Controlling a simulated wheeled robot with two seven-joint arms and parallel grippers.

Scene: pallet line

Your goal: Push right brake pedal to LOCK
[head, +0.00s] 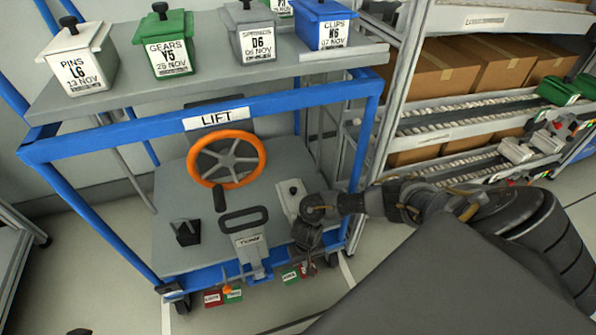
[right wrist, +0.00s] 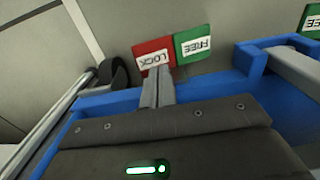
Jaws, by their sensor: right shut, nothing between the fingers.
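The right brake's red LOCK plate (head: 308,269) and green FREE plate (head: 289,276) hang at the cart's lower front edge. In the right wrist view the red LOCK plate (right wrist: 154,55) and green FREE plate (right wrist: 193,45) lie just beyond my fingers. My right gripper (head: 306,252) points down over this spot, shut and empty. Its closed fingers also show in the right wrist view (right wrist: 158,84), overlapping the lower edge of the LOCK plate. The right pedal itself is hidden behind my gripper, so its position and any contact cannot be told. My left gripper is not in view.
The blue-framed LIFT cart (head: 216,118) carries an orange wheel (head: 226,158) and a black-handled lever (head: 244,222). An orange left pedal (head: 227,289) sits beside its own plates. Lidded bins stand on the top shelf. A stocked rack (head: 398,90) stands at right.

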